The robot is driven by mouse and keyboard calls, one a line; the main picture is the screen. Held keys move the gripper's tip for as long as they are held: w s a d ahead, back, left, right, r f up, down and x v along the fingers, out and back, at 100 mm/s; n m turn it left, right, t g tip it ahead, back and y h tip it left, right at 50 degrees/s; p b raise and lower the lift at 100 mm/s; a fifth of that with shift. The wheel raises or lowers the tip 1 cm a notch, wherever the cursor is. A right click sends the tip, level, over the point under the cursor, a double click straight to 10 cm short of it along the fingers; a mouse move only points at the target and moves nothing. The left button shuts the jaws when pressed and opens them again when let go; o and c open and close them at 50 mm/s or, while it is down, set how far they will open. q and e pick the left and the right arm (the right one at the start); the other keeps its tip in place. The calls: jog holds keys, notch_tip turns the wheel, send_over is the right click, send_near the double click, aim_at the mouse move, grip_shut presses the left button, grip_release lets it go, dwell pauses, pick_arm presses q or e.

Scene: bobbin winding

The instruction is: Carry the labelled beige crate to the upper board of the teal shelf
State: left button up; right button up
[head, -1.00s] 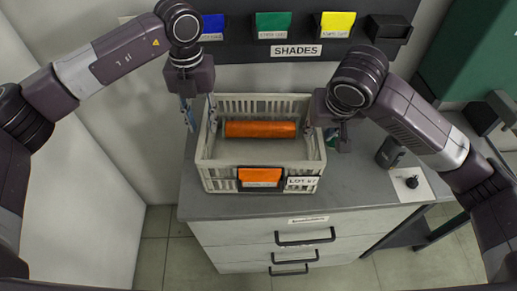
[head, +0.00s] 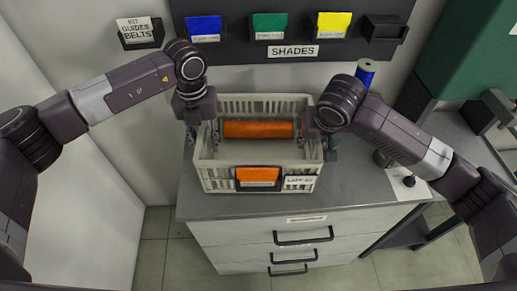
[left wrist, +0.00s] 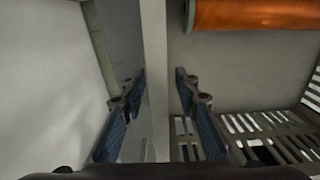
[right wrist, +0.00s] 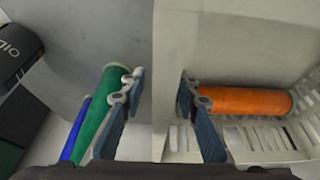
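The beige crate (head: 214,181) stands upright on the grey counter, with an orange card and a white label on its front wall. An orange roll (head: 258,130) lies inside it. My left gripper (head: 202,132) is at the crate's left side; in the left wrist view its open fingers (left wrist: 160,90) straddle the wall with gaps showing. My right gripper (head: 319,140) is at the right side; in the right wrist view its open fingers (right wrist: 160,90) also straddle the wall, apart from it. I cannot identify the teal shelf for certain.
A green spool (right wrist: 101,110) and a blue spool (right wrist: 76,130) are outside the crate's right wall. A dark green panel (head: 465,50) fills the top right. A dark board with shade bins (head: 293,51) is behind. The counter (head: 350,196) is clear in front right.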

aim_at(202, 130)
pick_arm(q)
grip_shut()
pick_arm(e)
grip_shut()
pick_arm(q)
jog(key=shift+r, duration=0.2)
pick_arm(e)
jog(key=shift+r, duration=0.2)
